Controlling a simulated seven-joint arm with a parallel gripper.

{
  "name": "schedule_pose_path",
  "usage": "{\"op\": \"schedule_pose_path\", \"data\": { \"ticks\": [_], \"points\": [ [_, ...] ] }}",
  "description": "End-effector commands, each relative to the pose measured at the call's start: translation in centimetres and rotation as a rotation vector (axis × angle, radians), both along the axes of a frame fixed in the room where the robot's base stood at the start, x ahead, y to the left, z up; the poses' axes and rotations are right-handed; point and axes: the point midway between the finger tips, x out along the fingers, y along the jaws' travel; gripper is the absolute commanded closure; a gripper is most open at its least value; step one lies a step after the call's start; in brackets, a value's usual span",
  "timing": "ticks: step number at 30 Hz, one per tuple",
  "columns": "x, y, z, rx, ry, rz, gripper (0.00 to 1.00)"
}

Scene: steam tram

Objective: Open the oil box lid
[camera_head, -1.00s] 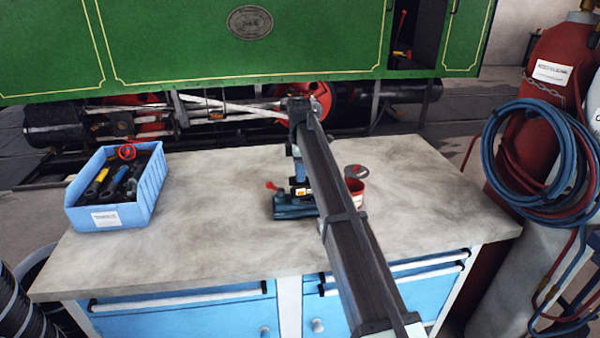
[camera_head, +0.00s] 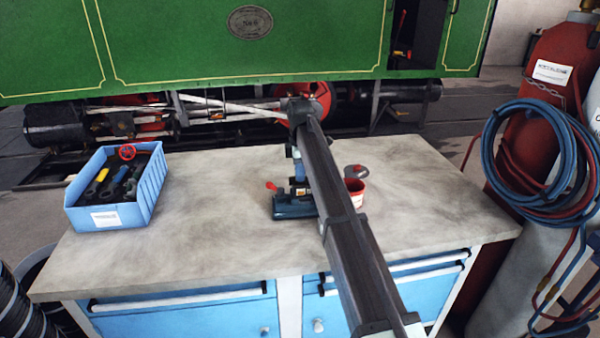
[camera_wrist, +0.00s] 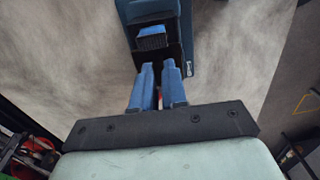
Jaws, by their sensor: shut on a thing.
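A small blue and dark fixture with a red-tipped handle (camera_head: 281,189) stands on the workbench, partly hidden behind my arm. I cannot make out an oil box lid clearly. In the wrist view the fixture shows as a blue body (camera_wrist: 187,40) with a black part and a ridged blue block (camera_wrist: 152,38). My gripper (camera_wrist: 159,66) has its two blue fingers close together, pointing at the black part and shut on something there. A trace of red shows between the fingers. What is held is mostly hidden. In the head view the gripper is largely behind my arm.
A red tin (camera_head: 356,190) with a grey round piece (camera_head: 355,171) at its top stands close right of my arm. A blue tool bin (camera_head: 150,190) is at the bench's left. Hoses (camera_head: 500,150) and gas cylinders (camera_head: 540,100) stand beyond the right edge. The bench's right side is clear.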

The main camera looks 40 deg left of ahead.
Motion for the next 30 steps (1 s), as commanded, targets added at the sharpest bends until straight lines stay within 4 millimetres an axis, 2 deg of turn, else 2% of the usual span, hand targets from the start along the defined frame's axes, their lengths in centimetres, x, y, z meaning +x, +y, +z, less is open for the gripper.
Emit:
{"op": "schedule_pose_path", "data": {
  "ticks": [17, 23, 30],
  "points": [
    [-0.2, 0.0, 0.0, -0.001, 0.001, -0.041, 1.0],
    [-0.6, 0.0, 0.0, -0.001, 0.001, -0.152, 1.0],
    [-1.4, 0.1, 0.0, -0.001, 0.001, -0.365, 1.0]
  ]
}}
